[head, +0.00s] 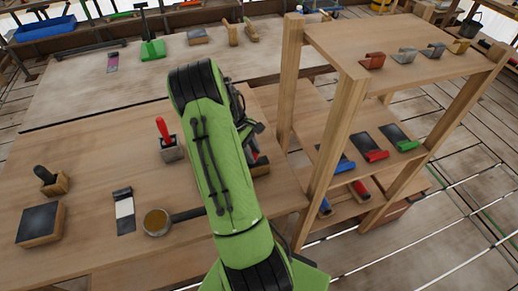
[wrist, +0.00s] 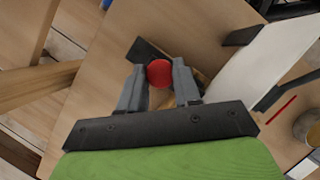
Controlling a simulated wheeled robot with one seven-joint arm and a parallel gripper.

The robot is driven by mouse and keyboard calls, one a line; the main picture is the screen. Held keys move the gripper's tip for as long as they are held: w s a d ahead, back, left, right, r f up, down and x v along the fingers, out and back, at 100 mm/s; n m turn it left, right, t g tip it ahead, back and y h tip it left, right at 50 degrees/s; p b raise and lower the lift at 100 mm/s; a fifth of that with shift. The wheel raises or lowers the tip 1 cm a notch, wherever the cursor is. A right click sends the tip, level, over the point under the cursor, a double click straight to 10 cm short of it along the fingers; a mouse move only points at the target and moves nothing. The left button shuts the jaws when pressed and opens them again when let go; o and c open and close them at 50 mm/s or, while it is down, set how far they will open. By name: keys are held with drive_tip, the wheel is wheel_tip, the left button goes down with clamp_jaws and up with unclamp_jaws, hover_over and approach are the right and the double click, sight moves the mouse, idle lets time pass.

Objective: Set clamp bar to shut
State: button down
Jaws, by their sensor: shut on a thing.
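In the wrist view my gripper (wrist: 158,76) has its two grey fingers on either side of a round red knob (wrist: 159,71), shut on it. The knob sits over a dark bar (wrist: 150,52) on a wooden block (wrist: 198,77), which looks like the clamp bar; its exact position is partly hidden by the fingers. In the head view my green arm covers the gripper and most of this fixture.
A wooden shelf frame (head: 345,95) stands close to the right of my arm. On the bench (head: 85,165) to the left are a red-handled tool in a block (head: 168,143), a round pot with a long handle (head: 156,222) and a dark-topped block (head: 40,223).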

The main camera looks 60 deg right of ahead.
drive_tip(key=w+a, duration=0.4)
drive_tip(key=shift+w+a, duration=0.2)
drive_tip(key=shift+w, duration=0.1)
drive_tip(key=c, duration=0.8)
unclamp_jaws()
drive_tip(key=shift+w+a, duration=0.1)
drive_tip(key=shift+a, duration=0.05)
drive_tip(key=shift+r, duration=0.1)
drive_tip(key=shift+r+p, duration=0.3)
drive_tip(key=p+v, duration=0.2)
drive_tip(key=v, duration=1.3)
drive_tip(key=shift+w, duration=0.15)
